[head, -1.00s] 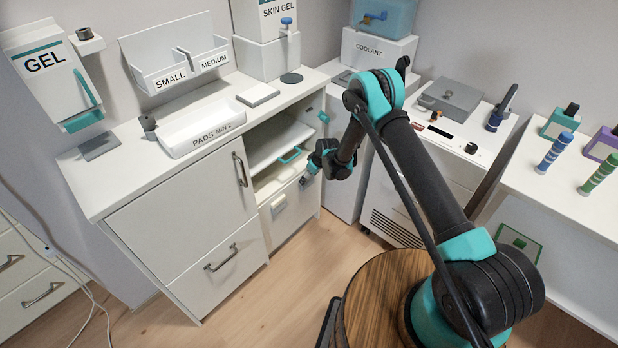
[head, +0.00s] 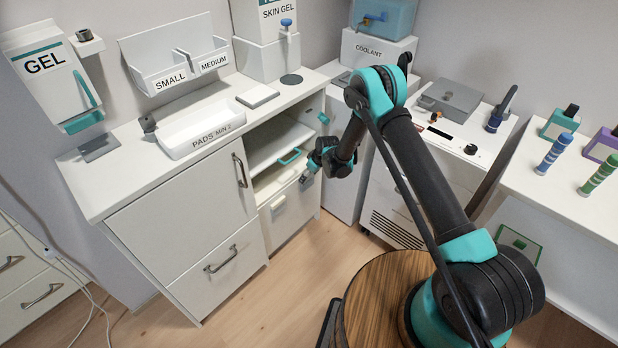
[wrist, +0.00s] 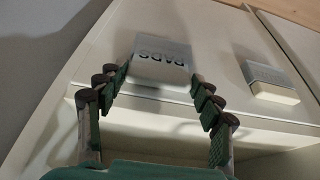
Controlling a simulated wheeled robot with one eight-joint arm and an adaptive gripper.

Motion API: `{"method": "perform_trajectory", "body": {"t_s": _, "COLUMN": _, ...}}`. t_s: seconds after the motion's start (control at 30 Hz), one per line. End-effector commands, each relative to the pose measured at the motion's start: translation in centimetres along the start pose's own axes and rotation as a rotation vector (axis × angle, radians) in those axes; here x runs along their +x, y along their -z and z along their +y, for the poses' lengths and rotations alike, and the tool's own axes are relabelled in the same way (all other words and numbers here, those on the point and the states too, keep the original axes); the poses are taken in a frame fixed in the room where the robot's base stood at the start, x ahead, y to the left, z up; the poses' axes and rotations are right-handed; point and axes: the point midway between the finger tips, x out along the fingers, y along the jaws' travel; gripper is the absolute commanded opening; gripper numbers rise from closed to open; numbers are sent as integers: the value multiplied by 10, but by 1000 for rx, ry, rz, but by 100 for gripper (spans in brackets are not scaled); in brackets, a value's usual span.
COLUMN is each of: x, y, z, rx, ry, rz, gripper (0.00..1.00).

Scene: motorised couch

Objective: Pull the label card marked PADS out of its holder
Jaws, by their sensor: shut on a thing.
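The card marked PADS (wrist: 160,50) shows in the wrist view as a pale plate with dark lettering, against a white drawer front. My gripper (wrist: 161,78) has its fingers on the card's left and right edges and is shut on it. In the head view my gripper (head: 306,178) is at the right end of the open cabinet's lower drawer front, and the card is too small to make out.
A second label holder (wrist: 270,82) sits right of the card in the wrist view; it also shows in the head view (head: 278,202). The floor in front is clear.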

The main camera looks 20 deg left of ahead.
Motion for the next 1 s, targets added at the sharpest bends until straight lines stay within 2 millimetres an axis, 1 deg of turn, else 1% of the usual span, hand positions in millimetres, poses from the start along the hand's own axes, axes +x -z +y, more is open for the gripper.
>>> {"method": "perform_trajectory", "body": {"t_s": 0.03, "x": -2, "y": 3, "z": 0, "rx": 0, "ry": 0, "rz": 4, "gripper": 38}}
{"method": "perform_trajectory", "body": {"t_s": 1.0, "x": -26, "y": 14, "z": -1, "rx": 0, "ry": 1, "rz": 6, "gripper": 38}}
